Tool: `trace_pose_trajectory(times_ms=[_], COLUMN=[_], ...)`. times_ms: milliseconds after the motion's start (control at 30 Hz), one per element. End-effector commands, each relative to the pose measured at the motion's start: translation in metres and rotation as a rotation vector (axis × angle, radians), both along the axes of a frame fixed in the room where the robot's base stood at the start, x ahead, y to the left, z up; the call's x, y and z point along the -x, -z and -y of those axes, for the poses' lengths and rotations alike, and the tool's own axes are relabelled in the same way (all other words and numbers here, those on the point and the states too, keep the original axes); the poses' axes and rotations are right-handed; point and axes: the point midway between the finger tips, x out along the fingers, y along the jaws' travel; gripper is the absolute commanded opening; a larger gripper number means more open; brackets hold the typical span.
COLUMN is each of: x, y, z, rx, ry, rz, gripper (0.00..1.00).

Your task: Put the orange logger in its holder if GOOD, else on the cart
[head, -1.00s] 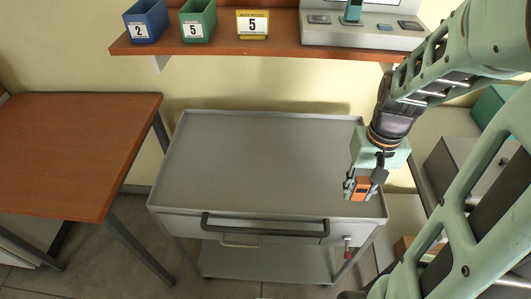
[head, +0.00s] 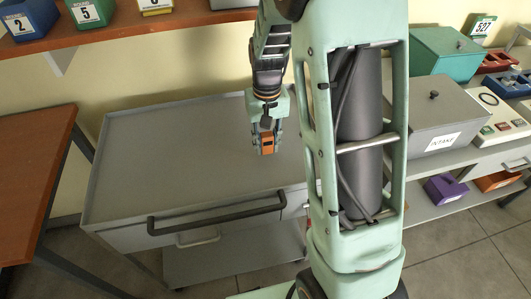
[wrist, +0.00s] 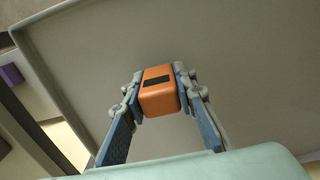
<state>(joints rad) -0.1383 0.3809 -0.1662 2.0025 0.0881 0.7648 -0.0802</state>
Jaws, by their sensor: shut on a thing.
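The orange logger (wrist: 159,97) is held between the two fingers of my gripper (wrist: 160,92) in the wrist view. It has a small dark window on its face, and no reading can be made out on it. In the head view my gripper (head: 267,140) is shut on the orange logger (head: 267,147) above the grey cart (head: 180,150). The cart's top is bare. I cannot tell the exact height of the logger above it. The logger's holder cannot be made out in the current views.
A brown table (head: 30,185) stands left of the cart. A shelf (head: 110,35) above carries numbered bins. At right, a bench (head: 435,160) holds a grey box labelled INTAKE (head: 440,118), a teal box (head: 445,55) and red trays. Purple (head: 445,188) and orange bins sit below.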

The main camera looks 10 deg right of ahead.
Motion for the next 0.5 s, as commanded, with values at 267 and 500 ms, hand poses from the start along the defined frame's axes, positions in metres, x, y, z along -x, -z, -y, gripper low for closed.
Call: trace_pose_trajectory(times_ms=[267, 500], x=[-0.003, -0.003], y=[0.036, 0.035], z=[-0.001, -0.001], rx=[0.0, 0.0], ry=[0.001, 0.001], rz=[0.0, 0.001], gripper=[0.0, 0.0])
